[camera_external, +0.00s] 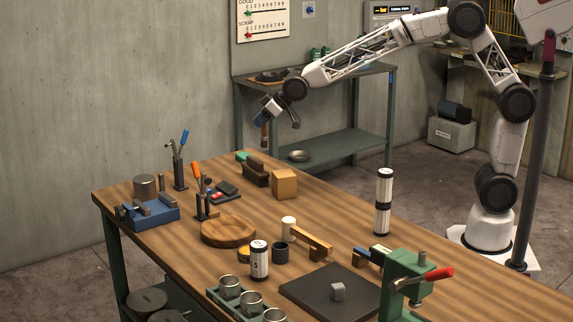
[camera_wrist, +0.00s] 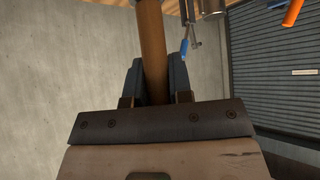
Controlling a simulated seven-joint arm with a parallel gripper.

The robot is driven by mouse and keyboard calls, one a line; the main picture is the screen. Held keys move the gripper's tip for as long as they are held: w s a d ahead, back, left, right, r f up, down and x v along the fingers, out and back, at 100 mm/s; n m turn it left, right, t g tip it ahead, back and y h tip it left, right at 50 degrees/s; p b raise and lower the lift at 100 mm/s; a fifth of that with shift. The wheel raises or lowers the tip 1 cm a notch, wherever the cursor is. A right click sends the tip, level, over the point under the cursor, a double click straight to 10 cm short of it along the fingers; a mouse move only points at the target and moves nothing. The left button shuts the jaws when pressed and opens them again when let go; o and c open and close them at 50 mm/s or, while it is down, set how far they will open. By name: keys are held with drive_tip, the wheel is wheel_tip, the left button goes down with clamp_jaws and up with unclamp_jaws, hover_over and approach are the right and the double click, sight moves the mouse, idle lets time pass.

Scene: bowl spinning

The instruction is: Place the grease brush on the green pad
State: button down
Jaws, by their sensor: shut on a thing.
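My gripper (camera_external: 266,121) is raised above the far end of the wooden table. It is shut on a tan wooden handle (camera_external: 265,136), probably the grease brush, which hangs down below it. In the wrist view my gripper (camera_wrist: 154,76) has its two dark fingers on either side of this round handle (camera_wrist: 152,40), which runs out of the top of the picture. Its bristles cannot be made out. A small green piece (camera_external: 243,156) lies at the table's far edge, beside a dark block (camera_external: 256,174); I cannot tell whether it is the green pad.
A wooden cube (camera_external: 285,184), tool holders (camera_external: 180,172), a round wooden board (camera_external: 228,231) and a black-and-white cylinder (camera_external: 383,202) stand on the table (camera_external: 335,215). A green vise (camera_external: 404,285) is at the near right. A metal shelf (camera_external: 345,145) stands behind.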

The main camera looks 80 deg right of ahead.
drive_tip(key=s+d+m+h, duration=0.2)
drive_tip(key=s+d+m, duration=0.15)
drive_tip(key=d, duration=1.65)
wheel_tip(320, 180, down, 7)
drive_tip(key=shift+s+n, duration=0.3)
drive_tip(key=shift+n, duration=0.15)
drive_tip(key=shift+w, duration=0.1)
drive_tip(key=w+d, duration=0.2)
drive_tip(key=w, duration=0.5)
drive_tip(key=w+d+f, duration=0.1)
drive_tip(key=w, duration=0.6)
drive_tip(key=shift+w+d+f, duration=0.25)
drive_tip(key=shift+d, duration=0.1)
drive_tip(key=shift+w+d+f, duration=0.1)
drive_tip(key=shift+w+f, duration=0.1)
drive_tip(key=shift+f, duration=0.7)
drive_tip(key=shift+w+f, duration=0.2)
drive_tip(key=shift+f, duration=0.7)
